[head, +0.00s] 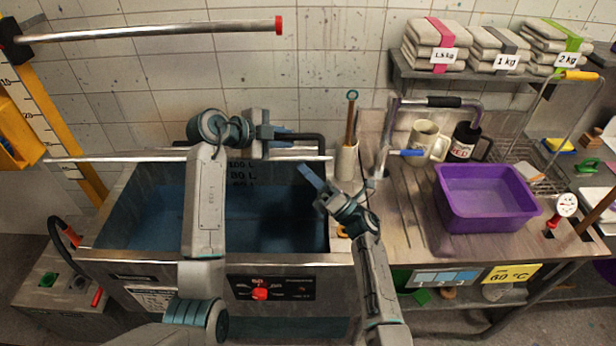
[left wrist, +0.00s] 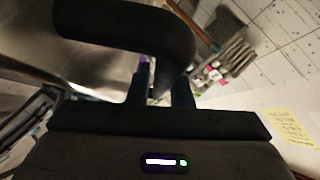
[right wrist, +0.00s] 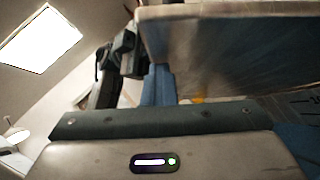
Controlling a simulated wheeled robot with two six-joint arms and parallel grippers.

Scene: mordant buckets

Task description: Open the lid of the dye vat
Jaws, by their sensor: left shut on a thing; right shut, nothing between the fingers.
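The dye vat (head: 343,232) is a steel tank at the left of the head view, with its dark blue inside and volume marks visible. Its lid (head: 110,159) shows nearly edge-on as a thin steel strip above the tank, raised off the rim. My left gripper (head: 290,136) is shut on the lid's black bar handle (head: 318,139); the handle also fills the upper left wrist view (left wrist: 120,22). My right gripper (head: 309,175) is shut and empty, over the right part of the opening, below the lid's edge.
A steel rail with a red end (head: 150,33) crosses above the vat. To the right, the counter holds a white holder (head: 346,163) with a wooden-handled tool, mugs, a faucet and a purple basin (head: 485,205). A control box (head: 65,285) stands left of the vat.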

